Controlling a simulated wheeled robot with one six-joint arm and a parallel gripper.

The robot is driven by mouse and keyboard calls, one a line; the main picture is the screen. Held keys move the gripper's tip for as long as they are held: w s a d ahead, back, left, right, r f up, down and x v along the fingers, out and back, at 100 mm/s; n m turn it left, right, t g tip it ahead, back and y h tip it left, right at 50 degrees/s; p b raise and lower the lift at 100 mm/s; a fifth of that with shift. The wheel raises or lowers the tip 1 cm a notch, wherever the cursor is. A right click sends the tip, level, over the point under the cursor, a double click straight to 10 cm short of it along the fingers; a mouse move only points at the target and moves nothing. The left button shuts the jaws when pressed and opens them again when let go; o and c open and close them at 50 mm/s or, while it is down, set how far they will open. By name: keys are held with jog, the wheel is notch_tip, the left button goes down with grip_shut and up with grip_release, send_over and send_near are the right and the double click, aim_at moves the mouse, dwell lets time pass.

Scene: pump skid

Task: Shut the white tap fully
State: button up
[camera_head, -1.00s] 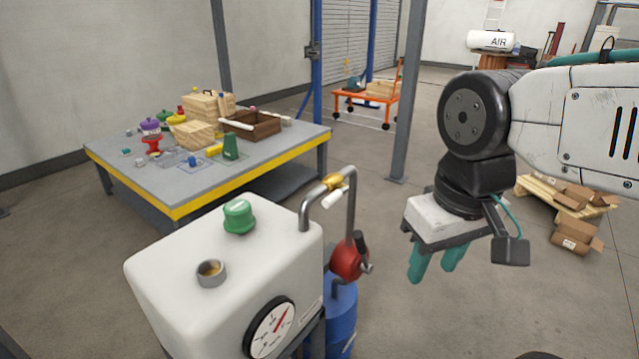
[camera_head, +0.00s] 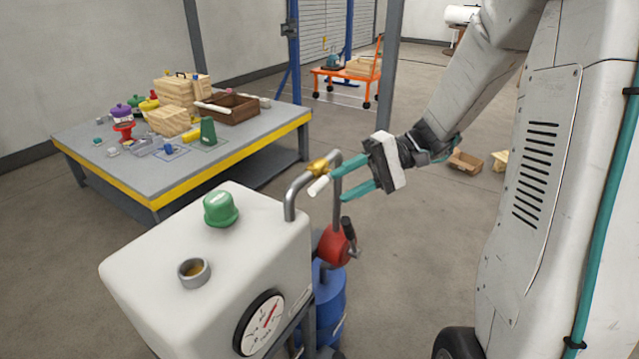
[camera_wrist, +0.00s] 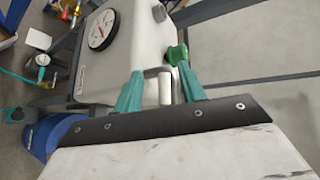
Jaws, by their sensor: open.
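The white tap handle (camera_head: 318,186) sticks out from a brass valve body (camera_head: 318,167) on the bent grey pipe beside the white tank. Its exact angle to the pipe is hard to tell. My gripper (camera_head: 339,182) has teal fingers and is open, close to the right of the handle in the head view. In the wrist view the white handle (camera_wrist: 165,88) shows between the two spread fingers of my gripper (camera_wrist: 161,74). I cannot tell whether either finger touches it.
The white tank (camera_head: 215,262) carries a green cap (camera_head: 220,208), an open neck (camera_head: 194,271) and a gauge (camera_head: 259,322). A red pump part (camera_head: 333,246) sits below the pipe, above a blue cylinder (camera_head: 328,297). A cluttered table (camera_head: 85,148) stands behind left.

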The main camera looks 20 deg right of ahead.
aim_at(327, 183)
jog(key=w+d+t, duration=0.1)
jog(key=w+d+f+t+y, duration=0.1)
jog(key=w+d+m+t, duration=0.1)
jog(key=shift+w+d+f+y, duration=0.2)
jog(key=shift+w+f+y, duration=0.1)
jog(key=shift+w+f, duration=0.1)
jog(key=x, duration=0.7)
jog(key=shift+a, duration=0.2)
grip_shut()
